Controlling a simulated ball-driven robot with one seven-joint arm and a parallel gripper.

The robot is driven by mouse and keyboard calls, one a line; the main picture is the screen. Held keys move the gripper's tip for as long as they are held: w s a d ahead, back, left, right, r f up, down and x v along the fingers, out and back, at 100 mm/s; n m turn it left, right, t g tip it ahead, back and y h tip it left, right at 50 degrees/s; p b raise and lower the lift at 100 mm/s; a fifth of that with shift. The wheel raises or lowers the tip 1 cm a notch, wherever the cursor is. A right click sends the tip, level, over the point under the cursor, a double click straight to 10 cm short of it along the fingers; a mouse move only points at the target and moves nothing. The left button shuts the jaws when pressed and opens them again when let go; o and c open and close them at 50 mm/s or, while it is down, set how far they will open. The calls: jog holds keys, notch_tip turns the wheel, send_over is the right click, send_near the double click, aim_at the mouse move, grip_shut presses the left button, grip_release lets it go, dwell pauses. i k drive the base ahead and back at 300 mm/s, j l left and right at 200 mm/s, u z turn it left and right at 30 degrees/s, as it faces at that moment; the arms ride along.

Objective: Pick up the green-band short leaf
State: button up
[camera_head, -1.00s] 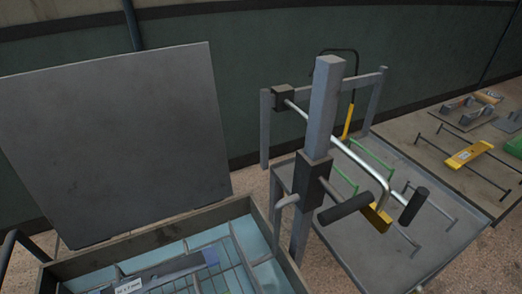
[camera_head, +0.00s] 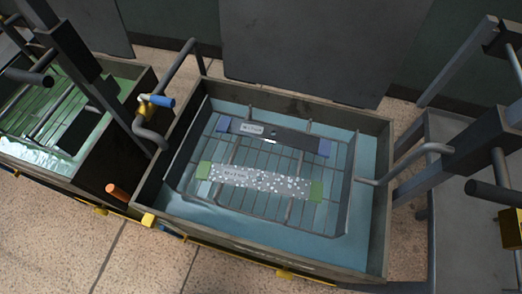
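A flat, pale speckled leaf (camera_head: 265,183) with a green band at each end lies on a wire rack (camera_head: 335,205) inside the middle tank (camera_head: 378,215). A small label near its left end is too small to read. Just behind it lies a darker grey leaf (camera_head: 285,136) with blue bands at its ends and a white label. The two leaves are apart, roughly parallel. My gripper is not in view.
The tank's raised rim surrounds both leaves, with pale blue liquid or lining around the rack. Left stands a second tank (camera_head: 146,95) with a green-tinted inside. Posts with bent handles rise on both sides. A grey panel (camera_head: 300,50) stands behind.

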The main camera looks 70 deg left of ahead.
aim_at(311, 190)
jog(key=k+u, duration=0.1)
jog(key=u, duration=0.3)
jog(key=j+u, duration=0.1)
jog(key=u, duration=0.3)
jog(key=k+j+u, duration=0.1)
jog(key=u, duration=0.3)
